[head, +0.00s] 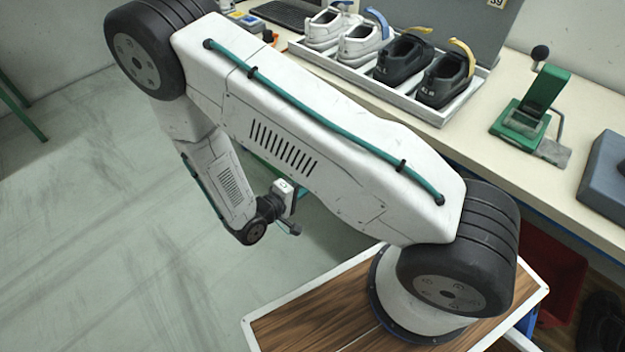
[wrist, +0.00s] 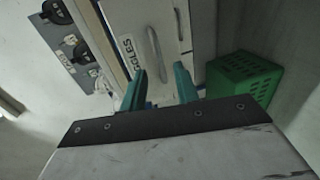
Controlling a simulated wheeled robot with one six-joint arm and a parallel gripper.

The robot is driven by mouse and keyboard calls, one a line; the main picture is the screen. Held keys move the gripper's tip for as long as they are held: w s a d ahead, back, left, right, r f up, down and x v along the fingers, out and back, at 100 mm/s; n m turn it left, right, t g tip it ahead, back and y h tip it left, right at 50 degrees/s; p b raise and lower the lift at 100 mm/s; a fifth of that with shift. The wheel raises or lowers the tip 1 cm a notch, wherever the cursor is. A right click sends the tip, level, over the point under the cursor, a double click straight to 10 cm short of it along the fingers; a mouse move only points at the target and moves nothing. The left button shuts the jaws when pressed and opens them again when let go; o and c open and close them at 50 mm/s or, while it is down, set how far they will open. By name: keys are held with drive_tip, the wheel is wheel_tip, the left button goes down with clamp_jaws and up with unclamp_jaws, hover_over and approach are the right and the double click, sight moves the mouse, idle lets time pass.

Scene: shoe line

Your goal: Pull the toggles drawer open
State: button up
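The toggles drawer (wrist: 138,30) shows in the wrist view as a pale front with a label (wrist: 128,52) whose visible letters end in "GGLES". Its long pale bar handle (wrist: 153,48) runs nearly upright in the picture. My gripper (wrist: 161,70) has two teal fingers spread apart, with nothing seen between them. The handle's lower end lies between the fingertips in the picture; I cannot tell how far away it is, and no contact shows. The drawer front looks flush with its neighbour. In the head view my arm hides the drawer, and the fingers are not clear.
In the wrist view another handle (wrist: 179,24) is right of the toggles handle. A green crate (wrist: 243,78) stands farther right. A grey panel with black round parts (wrist: 77,45) is left. In the head view a shoe tray (head: 447,111) and green press (head: 535,105) stand on the bench.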

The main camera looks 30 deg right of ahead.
drive_tip(key=v, duration=0.4)
drive_tip(key=shift+a+r, duration=0.1)
drive_tip(key=shift+a, duration=0.25)
drive_tip(key=s+d+r+m+g+y, duration=0.1)
drive_tip(key=s+r+y, duration=0.4)
drive_tip(key=r, duration=0.7)
drive_tip(key=s+d+r+m+g+y, duration=0.1)
drive_tip(key=s+d+r+y, duration=0.2)
drive_tip(key=r, duration=1)
drive_tip(key=s+d+r+m+g+y, duration=0.1)
drive_tip(key=s+d+r+y, duration=0.1)
drive_tip(key=s+r+y, duration=0.4)
drive_tip(key=s+r, duration=0.4)
drive_tip(key=r, duration=0.2)
drive_tip(key=shift+s+d+r+m+y, duration=0.2)
drive_tip(key=shift+d+r+m+y, duration=0.1)
drive_tip(key=shift+r+y, duration=0.1)
